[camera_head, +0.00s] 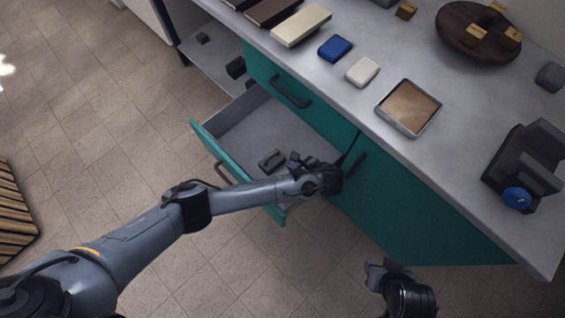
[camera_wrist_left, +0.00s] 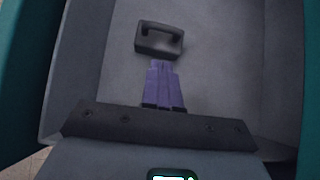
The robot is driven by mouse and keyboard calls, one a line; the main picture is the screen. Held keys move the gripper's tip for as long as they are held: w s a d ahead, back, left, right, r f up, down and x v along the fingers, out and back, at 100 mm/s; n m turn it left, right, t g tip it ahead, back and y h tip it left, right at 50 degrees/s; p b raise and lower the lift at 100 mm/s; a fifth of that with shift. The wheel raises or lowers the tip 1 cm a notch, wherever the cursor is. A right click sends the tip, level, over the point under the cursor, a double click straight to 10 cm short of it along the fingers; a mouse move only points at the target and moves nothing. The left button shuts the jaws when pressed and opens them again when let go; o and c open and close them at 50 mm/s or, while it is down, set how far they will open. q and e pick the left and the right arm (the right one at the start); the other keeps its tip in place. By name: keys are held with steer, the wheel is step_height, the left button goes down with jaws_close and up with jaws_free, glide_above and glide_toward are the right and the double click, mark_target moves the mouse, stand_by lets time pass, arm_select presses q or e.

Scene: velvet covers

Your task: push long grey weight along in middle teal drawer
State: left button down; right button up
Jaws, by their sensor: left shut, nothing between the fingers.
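The long grey weight (camera_head: 271,160), a dark block with a handle on top, lies in the open middle teal drawer (camera_head: 239,128). In the left wrist view the weight (camera_wrist_left: 158,43) is just beyond my left fingertips. My left gripper (camera_head: 293,157) reaches down into the drawer, to the right of the weight in the head view. Its purple fingers (camera_wrist_left: 164,66) are shut and empty, pointing at the weight's near side. I cannot tell whether they touch it. My right gripper (camera_head: 376,274) is low in the head view, away from the drawer; its finger state is unclear.
The counter (camera_head: 365,131) above holds a blue block (camera_head: 335,48), a cream block (camera_head: 362,71), a framed tray (camera_head: 433,127) and a round brown board (camera_head: 452,28). The drawer's far-left floor is bare.

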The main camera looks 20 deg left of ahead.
arm_select(q)
steer(key=w+f, duration=0.1)
steer(key=b, duration=0.5)
glide_above(271, 162)
steer(key=d, duration=0.3)
step_height(271, 162, down, 6)
steer(key=shift+s, duration=0.2)
arm_select(e)
steer(key=f, duration=0.5)
steer(key=shift+w+d+f, duration=0.1)
steer(key=shift+d+f, duration=0.05)
steer(key=shift+d, duration=0.1)
arm_select(q)
steer(key=shift+d, duration=0.1)
